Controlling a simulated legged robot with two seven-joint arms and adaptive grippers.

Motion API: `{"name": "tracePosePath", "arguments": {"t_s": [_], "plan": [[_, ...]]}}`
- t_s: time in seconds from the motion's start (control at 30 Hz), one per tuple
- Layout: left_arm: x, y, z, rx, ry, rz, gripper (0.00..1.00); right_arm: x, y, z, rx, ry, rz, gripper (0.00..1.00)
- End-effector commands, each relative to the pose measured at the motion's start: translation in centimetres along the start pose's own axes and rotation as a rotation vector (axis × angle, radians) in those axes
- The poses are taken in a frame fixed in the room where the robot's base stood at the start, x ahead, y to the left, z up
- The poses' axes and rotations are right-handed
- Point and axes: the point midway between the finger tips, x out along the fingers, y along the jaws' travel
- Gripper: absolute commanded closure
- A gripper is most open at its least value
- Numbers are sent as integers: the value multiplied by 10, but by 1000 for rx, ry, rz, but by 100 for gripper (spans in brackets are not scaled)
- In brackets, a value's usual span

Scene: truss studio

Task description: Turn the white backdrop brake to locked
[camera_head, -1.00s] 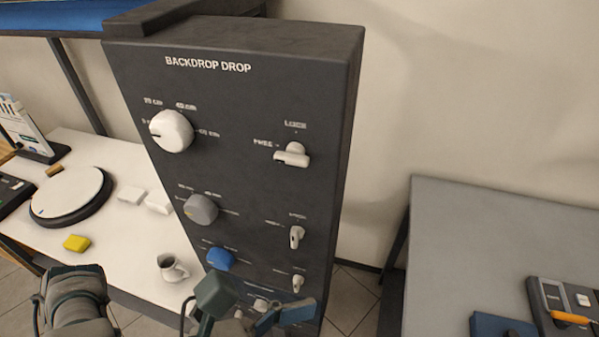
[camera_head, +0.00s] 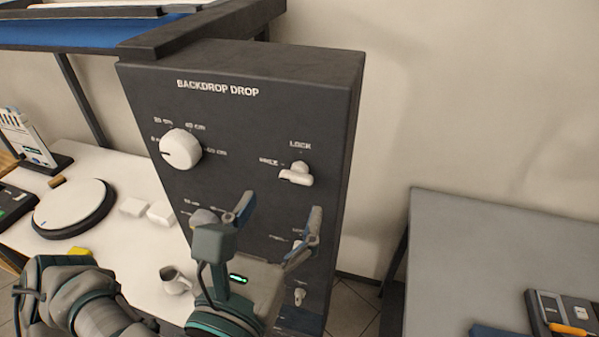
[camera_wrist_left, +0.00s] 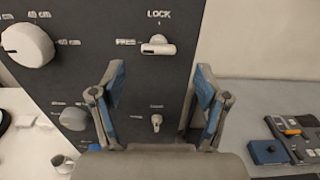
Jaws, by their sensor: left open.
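The white backdrop brake (camera_head: 297,174) is the top right lever on the dark "BACKDROP DROP" panel (camera_head: 215,125). It lies sideways, with its handle level and LOCK printed above it and FREE to its left. It also shows in the left wrist view (camera_wrist_left: 158,46), ahead of and above my fingers. My left gripper (camera_head: 277,222) is open and empty, below the brake and in front of the lower controls. In the left wrist view its two blue-padded fingers (camera_wrist_left: 155,88) stand apart, with a lower small lever (camera_wrist_left: 156,122) showing between them. My right gripper is not in view.
A white dial (camera_head: 181,149) sits left of the brake, with a grey knob (camera_wrist_left: 73,118) below it. A white table (camera_head: 110,216) with a round turntable (camera_head: 72,207) and a mug (camera_head: 174,280) is left. A grey table (camera_head: 490,255) stands right. The wall is plain.

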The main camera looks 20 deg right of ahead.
Motion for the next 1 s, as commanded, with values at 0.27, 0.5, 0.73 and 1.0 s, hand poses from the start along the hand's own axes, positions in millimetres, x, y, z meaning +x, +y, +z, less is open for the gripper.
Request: {"name": "tracePosePath", "arguments": {"t_s": [0.27, 0.5, 0.73, 1.0], "plan": [[54, -3, 1, 3, 3, 0, 25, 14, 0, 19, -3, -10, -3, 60], [70, -5, 0, 6, 2, -2, 25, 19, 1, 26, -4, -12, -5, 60], [69, -3, 0, 4, 1, -2, 25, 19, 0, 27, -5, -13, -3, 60], [68, -1, 0, 3, 0, -2, 85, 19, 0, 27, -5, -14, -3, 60]]}}
